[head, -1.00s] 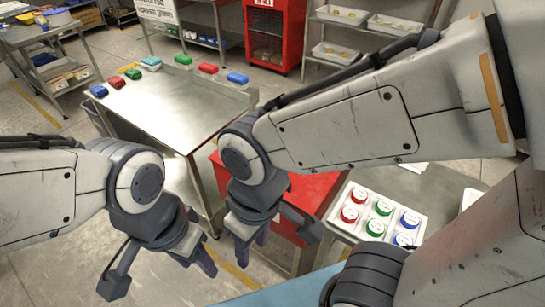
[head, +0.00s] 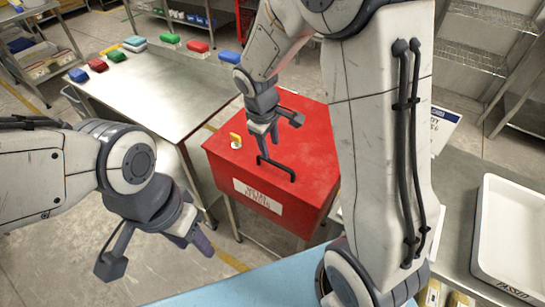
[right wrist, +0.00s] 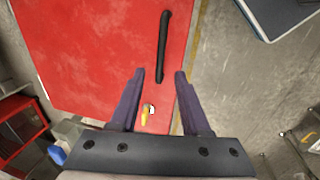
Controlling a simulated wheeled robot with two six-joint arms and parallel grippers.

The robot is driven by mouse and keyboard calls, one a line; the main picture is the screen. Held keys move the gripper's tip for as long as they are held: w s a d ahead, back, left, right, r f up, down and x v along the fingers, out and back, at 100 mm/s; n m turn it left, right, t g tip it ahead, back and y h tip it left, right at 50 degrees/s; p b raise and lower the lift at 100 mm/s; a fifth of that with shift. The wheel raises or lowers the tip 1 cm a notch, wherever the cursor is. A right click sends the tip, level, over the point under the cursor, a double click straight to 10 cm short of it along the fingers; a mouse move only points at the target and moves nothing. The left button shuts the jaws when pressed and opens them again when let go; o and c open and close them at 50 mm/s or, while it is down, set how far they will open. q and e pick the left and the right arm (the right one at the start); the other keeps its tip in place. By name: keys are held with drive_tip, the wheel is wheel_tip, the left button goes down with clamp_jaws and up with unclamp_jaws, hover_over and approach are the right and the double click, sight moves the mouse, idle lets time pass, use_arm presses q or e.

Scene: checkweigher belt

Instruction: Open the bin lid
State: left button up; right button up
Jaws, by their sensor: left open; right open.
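The red bin (head: 225,160) stands in the middle of the head view, with its flat lid (head: 308,130) down. A black bar handle (head: 277,168) sits on the lid near the front edge. My right gripper (head: 262,143) is open and empty above the lid, by the handle. In the right wrist view, the lid (right wrist: 80,40) fills the upper left, and the handle (right wrist: 163,45) extends away from between the open fingertips (right wrist: 158,73). I cannot tell the height gap. My left gripper (head: 200,243) is open and empty, left of the bin.
A yellow tab on a white base (head: 236,140) sits on the lid's left side. A steel table (head: 165,95) with several coloured blocks stands behind left. A white tray (head: 515,225) lies at right. My right arm hides part of the bin's right side.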

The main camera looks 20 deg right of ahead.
sight(273, 162)
drive_tip(key=f, duration=0.4)
drive_tip(key=d+f, duration=0.1)
drive_tip(key=f, duration=0.2)
drive_tip(key=shift+w, duration=0.35)
clamp_jaws()
idle(1.0)
